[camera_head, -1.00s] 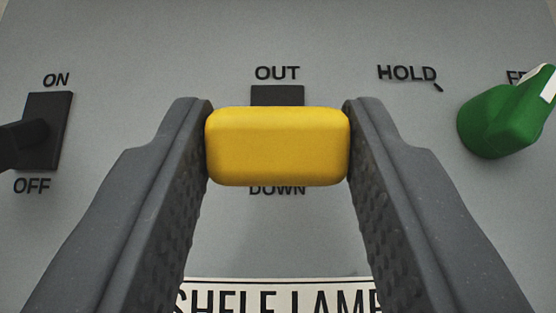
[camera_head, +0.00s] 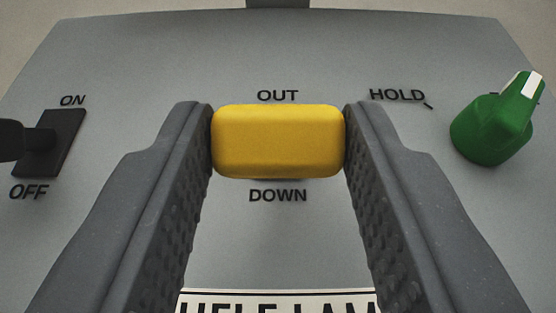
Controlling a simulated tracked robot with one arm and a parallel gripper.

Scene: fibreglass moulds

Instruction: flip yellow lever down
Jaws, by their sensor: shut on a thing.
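The yellow lever (camera_head: 278,141) is a rounded yellow block in the middle of the view, in front of a grey panel. The word OUT is printed above it and DOWN below it. My gripper (camera_head: 278,143) is shut on the lever, with one dark finger pressed to its left end and one to its right end. The lever's slot plate is hidden behind the yellow block.
A black switch (camera_head: 45,142) marked ON and OFF sits on the panel (camera_head: 280,60) at left. A green knob (camera_head: 492,130) with a white pointer sits at right, near HOLD. A white label (camera_head: 275,304) shows partly at the bottom.

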